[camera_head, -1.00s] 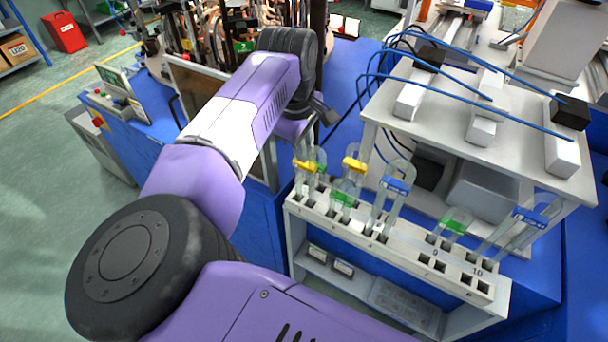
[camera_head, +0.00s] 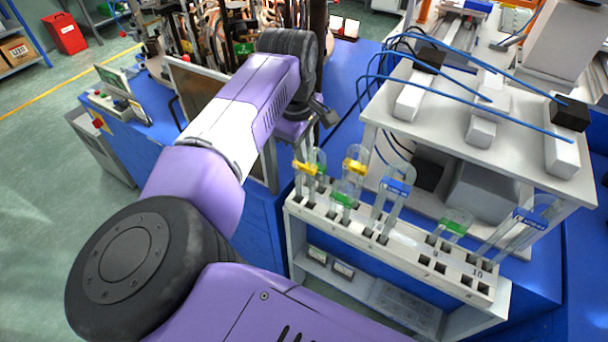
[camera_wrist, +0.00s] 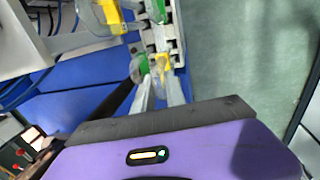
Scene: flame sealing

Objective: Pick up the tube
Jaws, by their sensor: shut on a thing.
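The rack (camera_head: 400,240) is white, with tubes standing in its holes. At its left end is a tube with a yellow label (camera_head: 305,169), also in the wrist view (camera_wrist: 161,62). My gripper (camera_head: 304,152) points down at this tube from above. In the wrist view my gripper (camera_wrist: 158,84) has its grey fingers closed around the tube's top at the yellow label. The tube appears to be still in the rack; its lower end is partly hidden.
More tubes stand to the right: yellow-labelled (camera_head: 354,166), green-labelled (camera_head: 341,200), blue-labelled (camera_head: 396,187), another green-labelled (camera_head: 454,227) and another blue-labelled (camera_head: 531,218). A white bench (camera_head: 500,130) with blue hoses rises behind the rack.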

